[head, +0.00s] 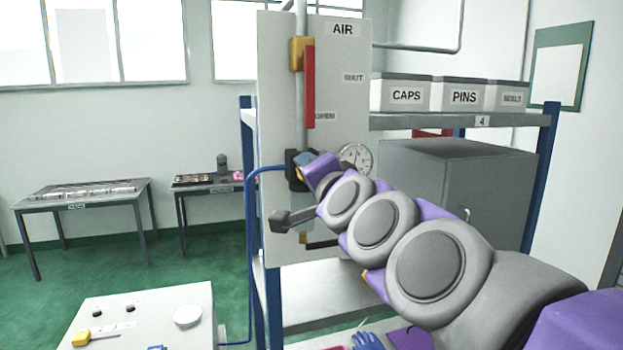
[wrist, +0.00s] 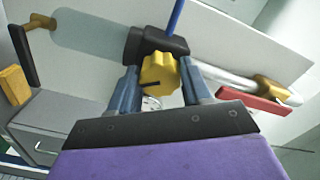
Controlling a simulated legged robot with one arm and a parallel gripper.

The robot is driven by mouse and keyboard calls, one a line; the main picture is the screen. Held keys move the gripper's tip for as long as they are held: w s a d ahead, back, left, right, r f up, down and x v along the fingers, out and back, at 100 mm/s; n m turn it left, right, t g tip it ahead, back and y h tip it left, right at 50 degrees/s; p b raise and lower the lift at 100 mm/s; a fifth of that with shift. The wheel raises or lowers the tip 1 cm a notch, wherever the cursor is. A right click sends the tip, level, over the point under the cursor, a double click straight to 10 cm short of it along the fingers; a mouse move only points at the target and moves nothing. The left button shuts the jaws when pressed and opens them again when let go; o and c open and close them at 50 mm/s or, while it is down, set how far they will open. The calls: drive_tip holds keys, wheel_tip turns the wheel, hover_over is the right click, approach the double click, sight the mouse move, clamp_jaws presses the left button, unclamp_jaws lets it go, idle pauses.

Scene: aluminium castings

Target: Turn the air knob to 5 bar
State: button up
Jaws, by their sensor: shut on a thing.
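The yellow air knob (wrist: 160,70) sits on the front of a black regulator body (wrist: 165,45) in the wrist view. My gripper (wrist: 161,82) has one blue finger on each side of the knob and is shut on it. A dark line shows on the knob's face. In the head view my gripper (head: 303,162) reaches the regulator on the AIR panel (head: 277,110) and mostly hides the knob. The round pressure gauge (head: 357,157) is right of my gripper, partly covered by my arm; its reading is too small to tell. In the wrist view the gauge (wrist: 151,102) is mostly hidden.
A red lever (head: 309,88) hangs straight down on the pipe above the regulator, its end beside the OPEN label. A blue hose (head: 250,215) runs left and down. Right of the panel are a shelf (head: 450,121) with labelled bins and a grey cabinet (head: 490,190).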

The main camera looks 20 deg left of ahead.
drive_tip(key=shift+a+f, duration=0.15)
drive_tip(key=shift+f, duration=0.3)
drive_tip(key=o, duration=0.7)
drive_tip(key=shift+c, duration=0.2)
drive_tip(key=o, duration=0.4)
drive_tip(key=shift+r, duration=0.2)
drive_tip(key=shift+c, duration=0.2)
drive_tip(key=shift+r, duration=0.1)
drive_tip(key=shift+s, duration=0.1)
drive_tip(key=v, duration=1.7)
drive_tip(key=shift+d, duration=0.2)
